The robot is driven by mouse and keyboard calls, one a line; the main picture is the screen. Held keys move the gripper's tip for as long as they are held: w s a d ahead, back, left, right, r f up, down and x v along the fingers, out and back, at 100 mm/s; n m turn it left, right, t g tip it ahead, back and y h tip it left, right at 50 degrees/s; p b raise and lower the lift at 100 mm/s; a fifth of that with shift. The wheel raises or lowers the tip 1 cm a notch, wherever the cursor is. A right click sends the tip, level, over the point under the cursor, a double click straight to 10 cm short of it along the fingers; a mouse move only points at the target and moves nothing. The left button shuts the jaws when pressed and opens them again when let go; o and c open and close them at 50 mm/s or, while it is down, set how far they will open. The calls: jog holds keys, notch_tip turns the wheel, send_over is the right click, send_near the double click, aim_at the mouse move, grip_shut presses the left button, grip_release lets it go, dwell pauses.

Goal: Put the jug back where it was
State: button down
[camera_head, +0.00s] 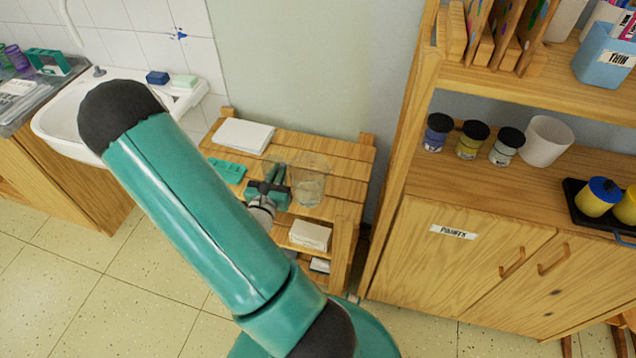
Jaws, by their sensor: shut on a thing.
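A clear, see-through jug (311,182) is at the right part of a slatted wooden stand (345,163) by the wall. My gripper (277,176) is at the jug's left side, shut on it, seemingly at the handle. The grip itself is small and hard to make out. The jug looks upright. I cannot tell whether its base touches the slats or hangs slightly above them. My teal arm crosses the picture in front of the stand's left side.
On the stand lie a white paper stack (243,135) and a teal tray (228,171). A pale box (310,235) sits lower at the front. A white sink (60,118) is at left. A wooden paint cabinet (455,250) with several jars stands close at right.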

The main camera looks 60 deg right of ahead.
jog(key=d+f, duration=0.3)
jog(key=d, duration=0.1)
jog(key=d+f, duration=0.4)
jog(key=s+d+f, duration=0.1)
jog(key=d+f, duration=0.3)
jog(key=shift+d+f, duration=0.25)
jog(key=shift+d, duration=0.15)
jog(key=shift+f, duration=0.5)
jog(key=shift+f, duration=0.15)
jog(key=c, duration=1.5)
grip_release()
jog(key=shift+c, duration=0.2)
